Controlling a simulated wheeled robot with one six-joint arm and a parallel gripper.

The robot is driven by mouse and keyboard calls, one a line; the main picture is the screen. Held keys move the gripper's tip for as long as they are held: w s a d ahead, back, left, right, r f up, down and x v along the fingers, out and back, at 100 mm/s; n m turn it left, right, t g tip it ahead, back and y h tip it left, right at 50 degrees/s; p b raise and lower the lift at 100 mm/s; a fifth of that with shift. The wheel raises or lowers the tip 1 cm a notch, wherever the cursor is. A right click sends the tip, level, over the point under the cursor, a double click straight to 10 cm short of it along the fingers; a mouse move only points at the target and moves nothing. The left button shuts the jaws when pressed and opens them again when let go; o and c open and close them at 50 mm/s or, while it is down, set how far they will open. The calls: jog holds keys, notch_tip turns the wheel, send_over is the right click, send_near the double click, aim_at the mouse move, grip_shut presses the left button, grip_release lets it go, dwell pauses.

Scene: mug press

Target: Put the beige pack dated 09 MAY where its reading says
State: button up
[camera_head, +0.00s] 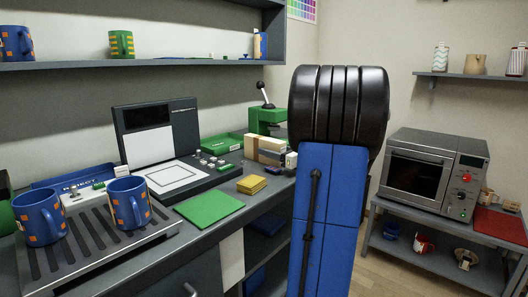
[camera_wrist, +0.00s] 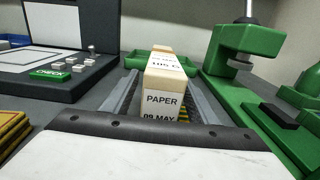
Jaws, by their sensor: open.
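The beige pack (camera_wrist: 158,88) lies straight ahead in the wrist view. Its near face reads PAPER and 09 MAY; its top print looks like 195 C, partly hard to read. In the head view the pack (camera_head: 265,148) shows on the counter, beside my arm. My gripper (camera_wrist: 163,78) is open, with a grey finger on each side of the pack; contact cannot be told. In the head view my arm hides most of the gripper. A blue tray marked REJECT (camera_head: 78,187) stands at the left. A green tray (camera_head: 222,144) is behind the pack.
A console with a screen and a green CHECK button (camera_wrist: 50,74) stands left of the pack. A green press (camera_wrist: 238,45) stands close on the right. Yellow pads (camera_head: 252,184) and a green mat (camera_head: 209,207) lie in front. An oven (camera_head: 432,172) stands far right.

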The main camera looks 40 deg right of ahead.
aim_at(264, 147)
jog(key=w, duration=0.3)
jog(key=shift+w+a, duration=0.15)
jog(key=shift+w, duration=0.15)
grip_shut()
jog(key=shift+r, duration=0.1)
notch_tip(264, 147, up, 10)
jog(key=shift+f, duration=0.1)
